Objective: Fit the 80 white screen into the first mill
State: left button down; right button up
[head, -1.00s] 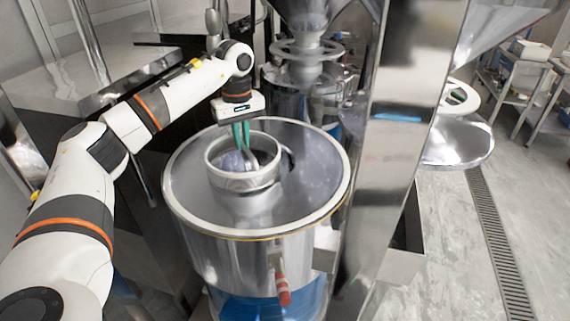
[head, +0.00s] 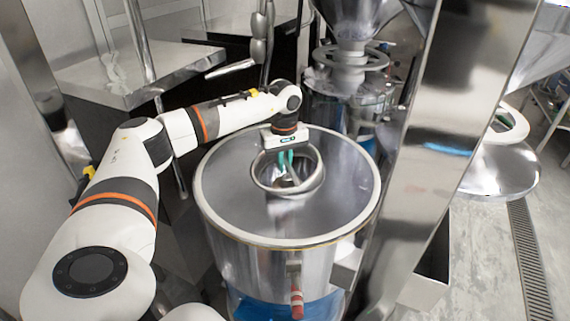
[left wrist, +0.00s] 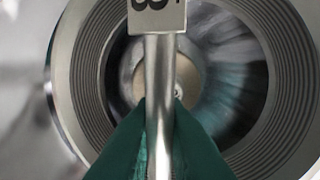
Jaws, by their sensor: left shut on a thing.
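My left gripper (head: 286,160) reaches down at the round opening in the top of a steel mill drum (head: 262,272). Its green fingertips are shut on a thin metal handle bar (left wrist: 160,95). The bar carries a tag (left wrist: 157,15) with a partly cut-off number beginning with 8. The pale ring of the screen (head: 273,190) now sits low, around the opening in the drum's lid. In the left wrist view its grooved rim (left wrist: 82,75) surrounds a blurred, shiny inside. Whether it is fully seated I cannot tell. My right gripper is not in view.
A tall steel post (head: 440,130) stands just right of the drum. A hopper machine (head: 350,70) is behind it. A steel-topped counter (head: 130,75) lies at the back left. A red-handled latch (head: 297,300) hangs on the drum's front.

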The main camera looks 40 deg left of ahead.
aim_at(289, 175)
pick_arm(q)
jog(key=shift+d+f, duration=0.2)
jog(key=shift+f, duration=0.85)
jog(key=c, duration=1.8)
grip_release()
jog(key=shift+c, duration=0.2)
jog(key=shift+o, duration=1.4)
jog(key=shift+w+f, duration=0.15)
jog(key=shift+w, duration=0.2)
jog(key=shift+o, duration=0.4)
jog(key=shift+w+f, duration=0.15)
jog(key=shift+w, duration=0.3)
jog(key=shift+s+a+r, duration=0.1)
jog(key=shift+s+r, duration=0.1)
jog(key=shift+r, duration=0.05)
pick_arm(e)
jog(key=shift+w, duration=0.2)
pick_arm(q)
jog(key=shift+r, duration=0.1)
